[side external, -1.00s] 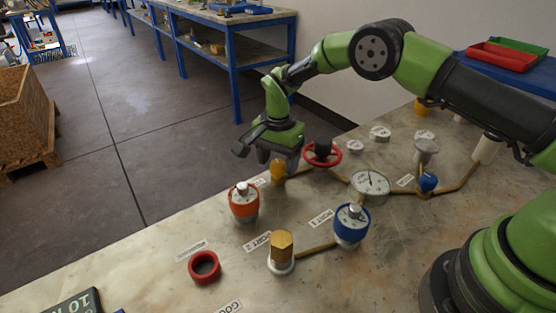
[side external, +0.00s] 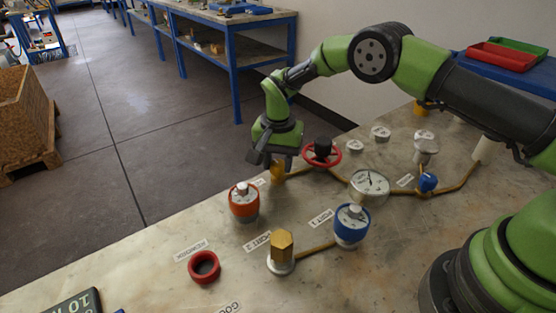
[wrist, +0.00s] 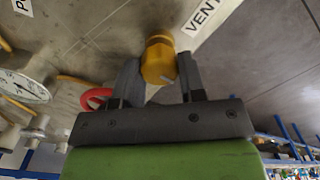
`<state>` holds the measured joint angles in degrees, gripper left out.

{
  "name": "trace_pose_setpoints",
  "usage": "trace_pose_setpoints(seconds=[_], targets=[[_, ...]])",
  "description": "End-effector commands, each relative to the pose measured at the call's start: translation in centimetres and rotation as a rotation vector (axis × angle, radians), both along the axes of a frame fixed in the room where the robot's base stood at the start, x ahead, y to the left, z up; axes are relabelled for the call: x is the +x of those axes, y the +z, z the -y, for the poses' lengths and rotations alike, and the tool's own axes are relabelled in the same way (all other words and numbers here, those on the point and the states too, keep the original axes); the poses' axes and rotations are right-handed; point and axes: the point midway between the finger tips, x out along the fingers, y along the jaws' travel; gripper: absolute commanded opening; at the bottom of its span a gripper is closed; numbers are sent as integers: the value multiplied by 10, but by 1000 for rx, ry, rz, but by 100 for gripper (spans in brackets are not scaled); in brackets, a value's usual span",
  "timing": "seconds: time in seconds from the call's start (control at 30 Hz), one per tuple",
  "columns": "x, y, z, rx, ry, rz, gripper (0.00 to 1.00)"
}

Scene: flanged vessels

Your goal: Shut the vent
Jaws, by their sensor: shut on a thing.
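The vent is a yellow-orange knob (wrist: 158,60) on the bench, beside a white VENT label (wrist: 205,18) in the wrist view. In the side view the vent knob (side external: 278,174) shows under my gripper, partly hidden by the fingers. My gripper (side external: 276,162) points down over the knob. In the wrist view my gripper (wrist: 157,72) has one finger on each side of the knob and is shut on it. A small pale mark shows on the knob's near side; I cannot tell its exact turn.
A red handwheel (side external: 322,152) stands just right of my gripper. A dial gauge (side external: 370,186), an orange-collared vessel (side external: 244,202), a blue-collared vessel (side external: 351,225) and a brass hex cap (side external: 282,246) stand nearby. A red ring (side external: 204,267) lies at the front left.

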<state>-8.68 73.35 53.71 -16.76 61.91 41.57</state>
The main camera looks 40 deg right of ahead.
Motion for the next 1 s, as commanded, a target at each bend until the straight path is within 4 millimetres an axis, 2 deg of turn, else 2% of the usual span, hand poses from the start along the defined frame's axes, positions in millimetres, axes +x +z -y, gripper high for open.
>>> trace_pose_setpoints(seconds=[0.13,0.43,0.47,0.53,0.57,0.83,1.0], targets=[[-1,0,0,2,86,-3,14],[-1,0,0,2,97,-3,14],[-1,0,0,2,97,-3,44],[-1,0,0,1,96,-2,60],[-1,0,0,1,96,-2,63],[0,1,0,1,95,-1,63],[1,21,0,1,95,3,63]])
